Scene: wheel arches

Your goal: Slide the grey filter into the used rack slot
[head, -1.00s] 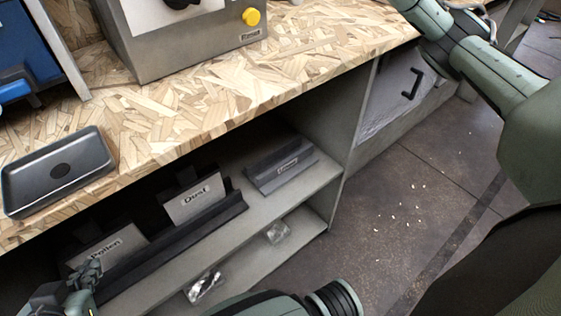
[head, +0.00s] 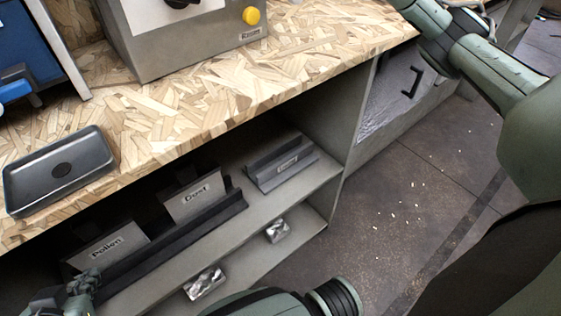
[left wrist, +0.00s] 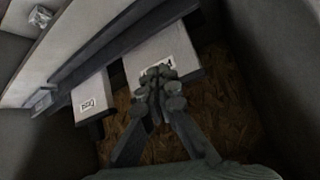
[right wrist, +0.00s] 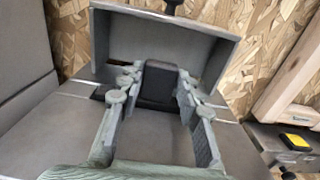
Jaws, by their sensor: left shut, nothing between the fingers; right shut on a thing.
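In the head view, two grey filters labelled Pollen (head: 106,246) and Dust (head: 197,196) stand in a long dark rack (head: 185,232) on the shelf under the bench. A short separate rack (head: 284,164), its label too small to read surely, lies empty to their right. My left gripper (head: 82,283) is shut and empty in front of the Pollen filter; the left wrist view shows its fingertips (left wrist: 160,88) over that label. My right gripper (right wrist: 158,88) is outside the head view. In the right wrist view it is shut on a dark block (right wrist: 158,84), by a grey hood-like casing (right wrist: 160,40).
A dark tray (head: 60,172) and a grey machine (head: 190,45) with a yellow knob (head: 251,16) stand on the chipboard bench (head: 235,95). Crumpled silvery pieces (head: 205,283) lie on the lowest shelf. The shelf's side wall (head: 348,140) bounds the right. The floor there is open.

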